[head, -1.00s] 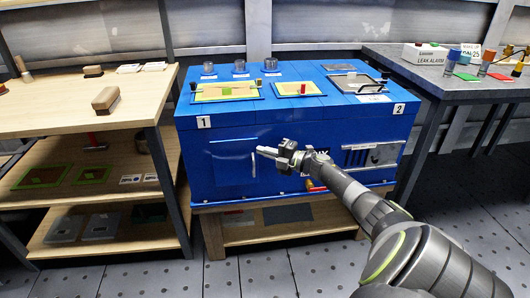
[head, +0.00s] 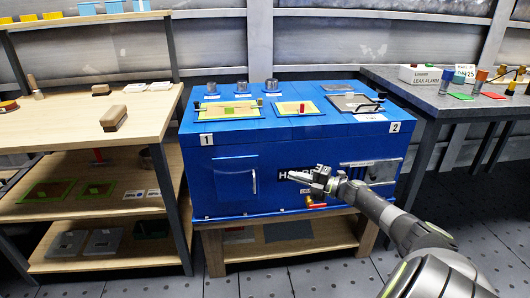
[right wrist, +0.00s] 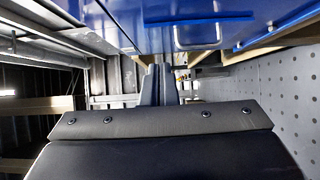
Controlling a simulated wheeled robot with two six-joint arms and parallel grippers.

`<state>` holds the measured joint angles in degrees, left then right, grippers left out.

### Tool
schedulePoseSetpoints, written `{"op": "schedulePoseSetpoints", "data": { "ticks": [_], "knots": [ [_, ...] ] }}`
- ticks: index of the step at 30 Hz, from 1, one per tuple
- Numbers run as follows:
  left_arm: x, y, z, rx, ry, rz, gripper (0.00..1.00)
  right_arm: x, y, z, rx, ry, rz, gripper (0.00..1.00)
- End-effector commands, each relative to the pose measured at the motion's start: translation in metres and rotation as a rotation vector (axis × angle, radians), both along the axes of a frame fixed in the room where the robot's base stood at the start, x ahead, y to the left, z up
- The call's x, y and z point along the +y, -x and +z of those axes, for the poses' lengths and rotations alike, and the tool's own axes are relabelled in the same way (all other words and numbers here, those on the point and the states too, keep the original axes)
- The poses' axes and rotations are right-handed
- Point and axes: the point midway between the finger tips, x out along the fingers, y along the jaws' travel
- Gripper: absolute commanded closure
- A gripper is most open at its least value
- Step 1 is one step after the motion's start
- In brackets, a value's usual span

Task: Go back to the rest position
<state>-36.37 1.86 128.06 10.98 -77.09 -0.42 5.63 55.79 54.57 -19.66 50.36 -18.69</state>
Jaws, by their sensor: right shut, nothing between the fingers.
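My right gripper (head: 292,175) is shut and empty in the head view. It is in front of the blue motor housing (head: 225,143), between the left door with its silver handle (head: 254,182) and the vented panel (head: 370,172) on the right. The right wrist view shows the closed fingers (right wrist: 158,72) with nothing between them, and the blue housing's face with a handle (right wrist: 197,36) above. My left gripper is not in view.
A wooden shelf table (head: 70,135) with brown blocks stands at left. A grey table (head: 465,103) with a white leak alarm box (head: 425,75) stands at right. The housing rests on a low wooden stand (head: 345,240). The floor in front is clear.

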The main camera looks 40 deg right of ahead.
Motion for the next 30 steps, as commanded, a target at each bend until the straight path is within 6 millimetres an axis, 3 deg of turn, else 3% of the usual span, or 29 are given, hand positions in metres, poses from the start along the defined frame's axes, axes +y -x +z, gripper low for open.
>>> {"op": "schedulePoseSetpoints", "data": {
  "ticks": [8, 11, 20, 26, 30],
  "knots": [
    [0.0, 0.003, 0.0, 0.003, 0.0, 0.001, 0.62, 0.0, 0.001, -0.001, 0.002, -0.005, -0.003, 1.0],
    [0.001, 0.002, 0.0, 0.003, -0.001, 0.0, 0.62, 0.007, 0.001, -0.013, 0.015, -0.037, -0.029, 1.0],
    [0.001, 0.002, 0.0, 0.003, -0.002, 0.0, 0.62, 0.064, 0.019, -0.1, 0.172, -0.342, -0.303, 1.0],
    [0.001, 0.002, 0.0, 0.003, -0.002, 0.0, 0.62, 0.111, 0.058, -0.158, 0.342, -0.588, -0.529, 1.0],
    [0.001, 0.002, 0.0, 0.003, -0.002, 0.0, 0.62, 0.148, 0.097, -0.192, 0.488, -0.755, -0.689, 1.0]
  ]
}}
